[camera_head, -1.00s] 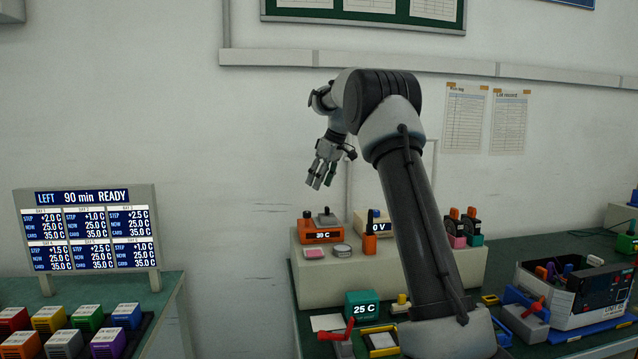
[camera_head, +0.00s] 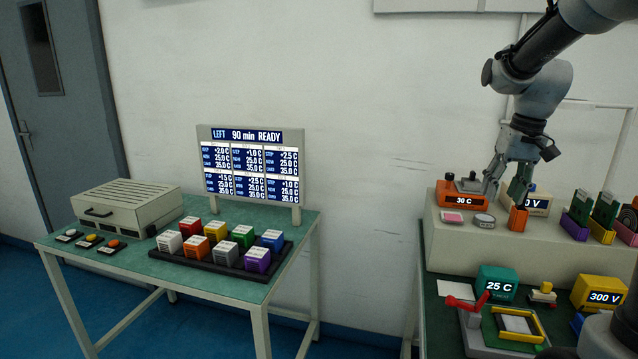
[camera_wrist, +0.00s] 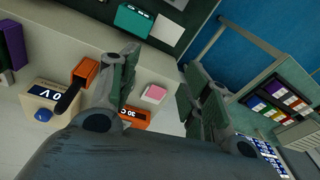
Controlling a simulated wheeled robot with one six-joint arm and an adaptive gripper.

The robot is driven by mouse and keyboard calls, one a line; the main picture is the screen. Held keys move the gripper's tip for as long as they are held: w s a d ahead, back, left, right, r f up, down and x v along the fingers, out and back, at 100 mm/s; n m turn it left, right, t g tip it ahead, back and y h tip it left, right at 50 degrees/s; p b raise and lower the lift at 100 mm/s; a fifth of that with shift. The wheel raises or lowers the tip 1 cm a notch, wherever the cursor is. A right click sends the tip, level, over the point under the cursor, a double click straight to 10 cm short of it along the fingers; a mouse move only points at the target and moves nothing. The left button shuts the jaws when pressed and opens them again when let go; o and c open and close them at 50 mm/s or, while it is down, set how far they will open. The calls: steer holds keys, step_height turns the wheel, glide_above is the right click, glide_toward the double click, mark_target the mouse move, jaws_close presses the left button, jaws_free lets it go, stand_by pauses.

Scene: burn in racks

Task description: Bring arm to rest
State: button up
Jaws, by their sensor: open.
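The arm comes in from the top right corner. In the wrist view my gripper (camera_wrist: 160,75) has its two fingers well apart, with nothing held between them. In the wrist view this holder (camera_wrist: 86,70) is beside the left finger. I cannot tell whether they touch.
The beige shelf (camera_head: 470,255) carries a pink block (camera_head: 452,217) and several coloured slotted holders. Below it are a teal 25 C box (camera_head: 496,284) and a yellow 300 V box (camera_head: 599,293). A green table (camera_head: 190,270) at left holds coloured blocks and a display (camera_head: 250,168). A gap separates the tables.

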steer(key=s+a+t, duration=0.1)
steer(key=s+a, duration=0.1)
steer(key=s, duration=0.9)
steer(key=s+a+n+t, duration=0.1)
steer(key=s+a, duration=0.2)
steer(key=s, duration=0.9)
steer(key=shift+s+t+h, duration=0.25)
steer(key=shift+t+h, duration=0.05)
steer(key=shift+t, duration=0.1)
